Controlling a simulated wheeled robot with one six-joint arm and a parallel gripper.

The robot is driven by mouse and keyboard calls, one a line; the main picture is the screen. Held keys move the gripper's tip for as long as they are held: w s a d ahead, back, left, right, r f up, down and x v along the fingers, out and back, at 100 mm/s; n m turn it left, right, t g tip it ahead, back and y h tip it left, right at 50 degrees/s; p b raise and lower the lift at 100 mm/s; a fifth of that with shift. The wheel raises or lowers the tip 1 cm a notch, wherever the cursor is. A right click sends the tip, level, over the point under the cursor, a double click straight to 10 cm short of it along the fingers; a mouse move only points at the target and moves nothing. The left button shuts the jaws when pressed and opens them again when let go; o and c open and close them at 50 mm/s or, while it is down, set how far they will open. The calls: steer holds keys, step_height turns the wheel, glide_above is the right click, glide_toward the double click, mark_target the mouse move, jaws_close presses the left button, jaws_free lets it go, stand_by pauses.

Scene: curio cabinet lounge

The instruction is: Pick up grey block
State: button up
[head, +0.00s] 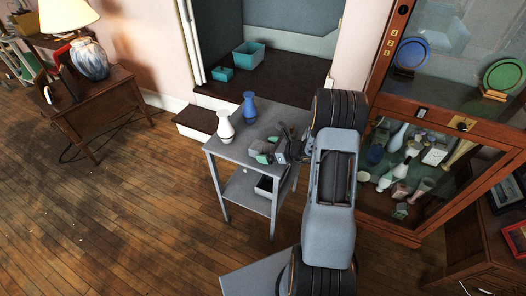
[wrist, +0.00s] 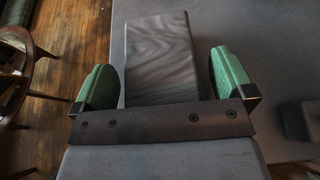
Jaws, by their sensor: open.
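The grey block (wrist: 160,50) has a wood-grain face and lies on the small grey table (head: 230,157). In the wrist view my gripper (wrist: 163,80) is open, with one green-padded finger on each side of the block.
A dark object (wrist: 300,120) is right of my gripper in the wrist view. A glass cabinet (head: 405,232) stands at the right.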

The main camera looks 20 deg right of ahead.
mark_target(268, 149)
steer(key=shift+c, duration=0.3)
steer(key=c, duration=1)
steer(key=shift+r, duration=0.6)
steer(key=r, duration=0.2)
steer(key=shift+s+r+p, duration=0.2)
steer(key=shift+r+p, duration=0.1)
steer(key=shift+r, duration=0.1)
steer(key=s+a+r, duration=0.1)
steer(key=s+r, duration=0.2)
steer(key=s, duration=0.1)
steer(key=s+a+r, duration=0.1)
steer(key=s+r, duration=0.2)
steer(key=s, duration=0.1)
steer(key=s+a+r+p, duration=0.1)
steer(key=s+r, duration=0.2)
steer(key=s, duration=0.2)
steer(key=shift+s, duration=0.1)
